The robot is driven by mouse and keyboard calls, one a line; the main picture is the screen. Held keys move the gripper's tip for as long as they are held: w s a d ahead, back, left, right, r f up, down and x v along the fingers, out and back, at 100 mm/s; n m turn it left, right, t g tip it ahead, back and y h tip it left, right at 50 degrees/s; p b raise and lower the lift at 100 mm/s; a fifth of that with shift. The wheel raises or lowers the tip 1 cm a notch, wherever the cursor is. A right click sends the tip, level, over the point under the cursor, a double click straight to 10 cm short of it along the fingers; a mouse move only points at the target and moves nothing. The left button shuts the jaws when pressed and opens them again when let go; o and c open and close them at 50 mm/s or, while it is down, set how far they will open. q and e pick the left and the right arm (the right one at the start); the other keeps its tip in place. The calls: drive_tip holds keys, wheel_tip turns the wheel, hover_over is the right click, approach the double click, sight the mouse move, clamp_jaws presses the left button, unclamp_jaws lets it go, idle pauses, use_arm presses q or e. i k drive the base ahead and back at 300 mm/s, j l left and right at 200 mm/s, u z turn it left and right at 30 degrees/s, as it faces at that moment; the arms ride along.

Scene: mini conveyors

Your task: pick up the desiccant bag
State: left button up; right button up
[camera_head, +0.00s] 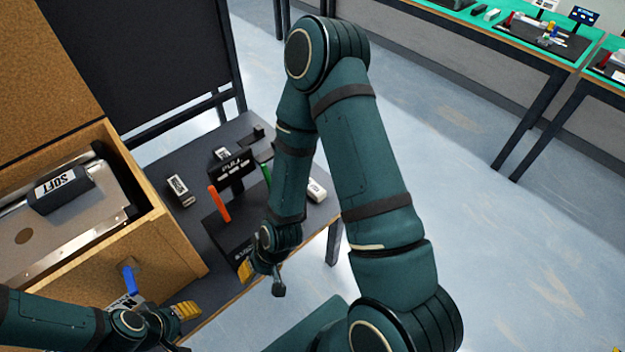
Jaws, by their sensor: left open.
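I cannot surely make out the desiccant bag. A small white piece with dark lettering (125,302) lies partly hidden beside my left gripper, in front of the box, and may be it. My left gripper (180,318) is open at the lower left, just right of that piece, with a yellow fingertip pad showing. I see nothing between its fingers. My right gripper (262,277) hangs over the table's front edge, right of the left one. One yellow pad shows, and its finger gap is not clear.
The dark table bears an orange stick (219,203), a black sign (232,170) and white blocks (180,190).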

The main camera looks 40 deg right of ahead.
sight(314, 190)
drive_tip(key=l+u, duration=0.3)
drive_tip(key=l, duration=3.95)
